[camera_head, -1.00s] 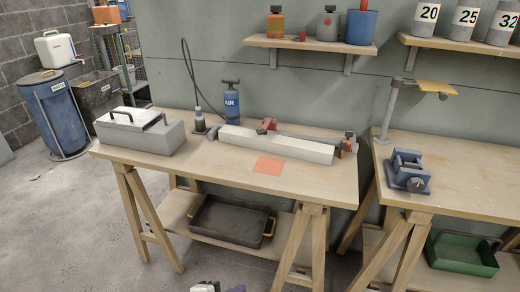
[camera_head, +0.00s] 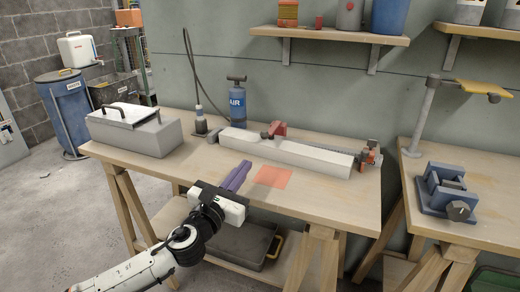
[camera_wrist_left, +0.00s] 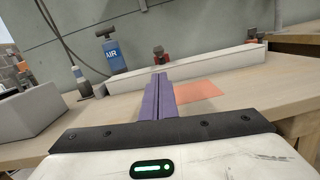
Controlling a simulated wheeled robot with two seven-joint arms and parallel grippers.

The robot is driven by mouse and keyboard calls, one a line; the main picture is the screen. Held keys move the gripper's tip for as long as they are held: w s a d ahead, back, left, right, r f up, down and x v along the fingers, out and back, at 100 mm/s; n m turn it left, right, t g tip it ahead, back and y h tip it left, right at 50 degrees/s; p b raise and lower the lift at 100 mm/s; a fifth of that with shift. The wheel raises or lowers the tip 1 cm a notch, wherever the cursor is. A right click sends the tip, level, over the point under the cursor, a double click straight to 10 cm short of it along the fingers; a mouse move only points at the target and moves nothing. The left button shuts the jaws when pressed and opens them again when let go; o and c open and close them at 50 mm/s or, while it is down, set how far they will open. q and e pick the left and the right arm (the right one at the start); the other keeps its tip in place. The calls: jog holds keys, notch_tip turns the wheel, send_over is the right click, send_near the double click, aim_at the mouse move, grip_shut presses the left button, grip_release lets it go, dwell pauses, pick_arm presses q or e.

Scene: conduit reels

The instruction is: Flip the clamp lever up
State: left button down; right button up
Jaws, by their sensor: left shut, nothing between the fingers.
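A long white box-like channel (camera_head: 285,152) lies along the back of the left workbench. A small red clamp part (camera_head: 277,130) stands behind its middle, and it also shows in the left wrist view (camera_wrist_left: 159,53). Another red and grey clamp-like part (camera_head: 368,157) sits at the channel's right end. I cannot tell which of them carries the lever or its exact position. My left gripper (camera_head: 244,166) has purple fingers, shut and empty, above the bench front, short of the channel; the fingers also show in the left wrist view (camera_wrist_left: 159,80). My right gripper is not in view.
An orange-red square (camera_head: 273,177) lies flat on the bench right of my left fingers. A grey box with a handle (camera_head: 137,132) stands at left, a blue AIR pump (camera_head: 236,103) behind. A blue vise (camera_head: 447,190) sits on the right bench.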

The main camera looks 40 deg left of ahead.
pick_arm(q)
jog(key=b+x, duration=0.1)
jog(key=x, duration=0.9)
jog(key=shift+r, duration=0.1)
